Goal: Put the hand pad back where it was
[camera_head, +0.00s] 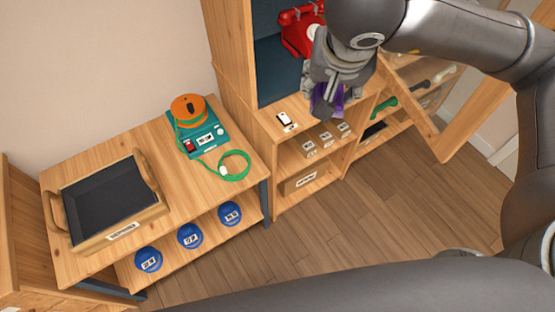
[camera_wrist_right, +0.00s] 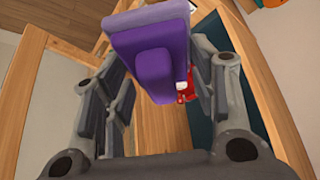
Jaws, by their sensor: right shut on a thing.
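The hand pad appears to be the purple block (camera_head: 328,103) at my right gripper (camera_head: 322,98) in the head view, where the fingers partly cover it. In the right wrist view the purple pad (camera_wrist_right: 152,55) has a lighter slab with a darker raised part and sits between the two fingers. My right gripper is shut on it, held in front of the open cabinet, above or near the shelf top; the exact gap cannot be told. My left gripper is not in view.
A red phone (camera_head: 300,32) stands in the cabinet behind my right gripper. A small white device (camera_head: 286,120) lies on the shelf top (camera_head: 268,119). An open wooden door (camera_head: 452,115) is at right. The left table holds a black-lined tray (camera_head: 168,205) and an orange-and-teal device (camera_head: 205,138).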

